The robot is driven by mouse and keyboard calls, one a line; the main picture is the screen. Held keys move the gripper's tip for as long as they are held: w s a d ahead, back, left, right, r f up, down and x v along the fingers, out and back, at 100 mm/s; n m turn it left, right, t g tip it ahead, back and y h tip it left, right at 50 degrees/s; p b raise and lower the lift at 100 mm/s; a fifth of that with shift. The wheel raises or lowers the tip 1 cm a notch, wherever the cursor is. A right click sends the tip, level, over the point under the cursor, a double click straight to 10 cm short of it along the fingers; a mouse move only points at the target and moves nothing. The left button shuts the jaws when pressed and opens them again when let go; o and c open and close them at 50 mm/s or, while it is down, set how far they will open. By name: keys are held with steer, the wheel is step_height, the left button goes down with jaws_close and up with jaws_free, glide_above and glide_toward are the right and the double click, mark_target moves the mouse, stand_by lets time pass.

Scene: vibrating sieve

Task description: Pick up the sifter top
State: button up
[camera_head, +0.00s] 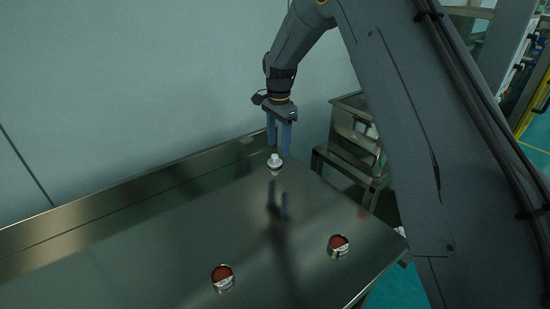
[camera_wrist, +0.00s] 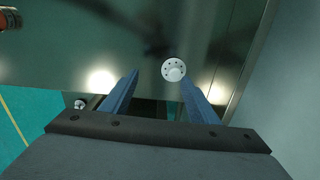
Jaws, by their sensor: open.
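The sifter top (camera_head: 274,161) is a small white round piece with a raised knob, standing on the metal table near its back edge. In the wrist view the sifter top (camera_wrist: 173,70) shows as a white disc with a ring of dark holes, a little beyond the fingertips and nearer the right finger. My gripper (camera_head: 279,153) is open and empty, its blue fingers pointing down above or just behind the sifter top. The gripper (camera_wrist: 159,77) also shows in the wrist view, with nothing between its fingers.
Two round containers with reddish-brown contents, one at the front (camera_head: 222,278) and one at the right (camera_head: 339,245), stand on the metal table (camera_head: 150,250). A raised ledge runs along the table's back. A metal box (camera_head: 354,125) on a stand is beyond the right edge. The table's left is clear.

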mark_target(275, 155)
steer(key=shift+w+a+f+m+p, duration=0.3)
steer(key=shift+w+a+f+m, duration=0.3)
steer(key=shift+w+a, duration=0.3)
steer(key=shift+w+d+f, duration=0.1)
steer(key=shift+f, duration=0.7)
steer(key=f, duration=0.1)
steer(key=f+p, duration=0.1)
steer(key=f, duration=0.1)
steer(key=w+f+p, duration=0.1)
steer(key=shift+d+f, duration=0.15)
steer(key=shift+d, duration=0.15)
steer(key=shift+f+p, duration=0.4)
steer(key=shift+f, duration=0.2)
steer(key=c, duration=0.9)
